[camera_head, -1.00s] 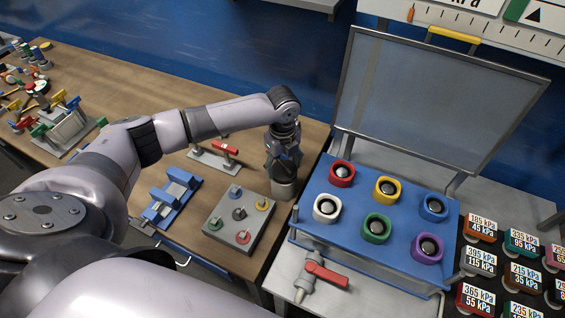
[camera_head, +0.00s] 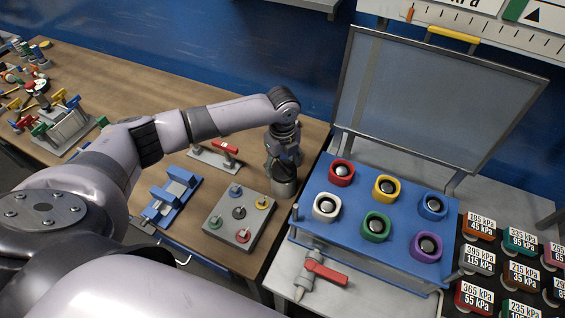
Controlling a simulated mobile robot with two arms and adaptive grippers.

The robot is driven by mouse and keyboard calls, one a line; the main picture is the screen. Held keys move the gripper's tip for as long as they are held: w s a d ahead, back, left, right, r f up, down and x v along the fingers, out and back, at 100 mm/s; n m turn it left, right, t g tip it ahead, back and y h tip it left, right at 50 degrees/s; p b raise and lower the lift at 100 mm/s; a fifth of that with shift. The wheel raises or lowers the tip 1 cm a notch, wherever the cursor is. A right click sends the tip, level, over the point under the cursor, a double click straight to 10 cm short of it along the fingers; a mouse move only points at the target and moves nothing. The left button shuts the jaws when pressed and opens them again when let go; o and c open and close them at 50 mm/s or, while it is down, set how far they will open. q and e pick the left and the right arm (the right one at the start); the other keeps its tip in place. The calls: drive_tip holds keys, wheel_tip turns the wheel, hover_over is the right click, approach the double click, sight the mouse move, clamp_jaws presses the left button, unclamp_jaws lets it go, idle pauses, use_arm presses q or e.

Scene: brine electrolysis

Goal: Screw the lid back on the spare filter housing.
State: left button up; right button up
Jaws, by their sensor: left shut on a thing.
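My left gripper (camera_head: 284,163) points down at the right edge of the wooden bench. It is shut around the top of the grey cylindrical filter housing (camera_head: 284,188), which stands upright on the bench. The lid is hidden between the dark fingers, so I cannot tell how it sits on the housing. My right gripper is not in view.
A grey plate with coloured knobs (camera_head: 225,238), a blue cradle (camera_head: 168,200) and a red-handled valve (camera_head: 226,150) are left of the housing. A blue rack (camera_head: 335,258) with coloured rings stands close on the right, before a raised clear panel (camera_head: 430,100).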

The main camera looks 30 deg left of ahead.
use_arm(q)
drive_tip(key=m, duration=0.3)
drive_tip(key=shift+w+d+r, duration=0.1)
drive_tip(key=shift+w, duration=0.05)
drive_tip(key=shift+m, duration=1.4)
drive_tip(key=m, duration=0.2)
drive_tip(key=shift+w+d+m, duration=0.1)
drive_tip(key=shift+d+m, duration=0.05)
drive_tip(key=shift+m, duration=0.25)
drive_tip(key=m, duration=0.2)
drive_tip(key=shift+m, duration=0.4)
drive_tip(key=shift+d+m, duration=0.1)
drive_tip(key=shift+m, duration=0.3)
drive_tip(key=m, duration=0.5)
drive_tip(key=shift+d, duration=0.15)
